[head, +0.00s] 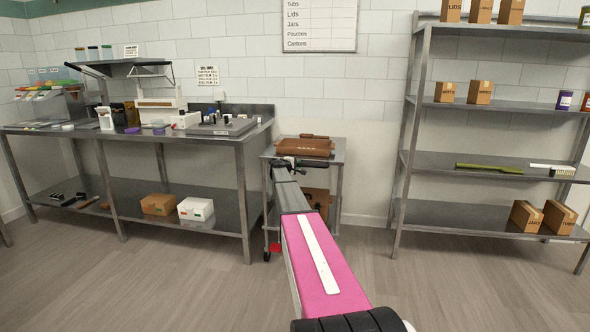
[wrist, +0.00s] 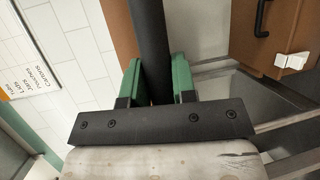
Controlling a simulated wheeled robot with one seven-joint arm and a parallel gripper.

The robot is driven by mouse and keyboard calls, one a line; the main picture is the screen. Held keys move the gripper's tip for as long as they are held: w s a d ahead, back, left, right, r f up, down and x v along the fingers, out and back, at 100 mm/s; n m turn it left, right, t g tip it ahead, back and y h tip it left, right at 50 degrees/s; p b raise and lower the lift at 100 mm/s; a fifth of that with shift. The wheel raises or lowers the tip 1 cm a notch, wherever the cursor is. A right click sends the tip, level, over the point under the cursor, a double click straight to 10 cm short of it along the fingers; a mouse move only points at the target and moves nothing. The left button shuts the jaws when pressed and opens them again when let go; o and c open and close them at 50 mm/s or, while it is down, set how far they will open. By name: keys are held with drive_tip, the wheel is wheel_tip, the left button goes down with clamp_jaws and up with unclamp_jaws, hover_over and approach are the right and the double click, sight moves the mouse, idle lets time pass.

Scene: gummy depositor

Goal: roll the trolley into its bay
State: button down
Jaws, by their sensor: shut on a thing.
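The trolley (head: 339,157) is a small grey metal cart standing against the tiled wall, between the bench and the shelf rack. A brown tray-like box (head: 305,147) sits on its top, and part of a brown box shows on its lower level behind my arm. My gripper (wrist: 155,82) has green fingers shut on a dark round bar (wrist: 148,35), which looks like the trolley's handle. In the head view my arm reaches to the trolley's near top edge and hides much of its front. No bay outline can be made out.
The steel workbench (head: 190,136) stands close on the trolley's left, loaded with bottles and equipment. The shelf rack (head: 480,166) with small boxes is on the right, with a gap between. A red patch (head: 275,247) shows low by the trolley's wheel. The front floor is clear.

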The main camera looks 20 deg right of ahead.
drive_tip(key=shift+w+d, duration=0.2)
drive_tip(key=shift+w, duration=0.2)
drive_tip(key=c, duration=0.9)
unclamp_jaws()
drive_tip(key=shift+w+d, duration=0.1)
drive_tip(key=shift+c, duration=0.2)
drive_tip(key=v, duration=1.1)
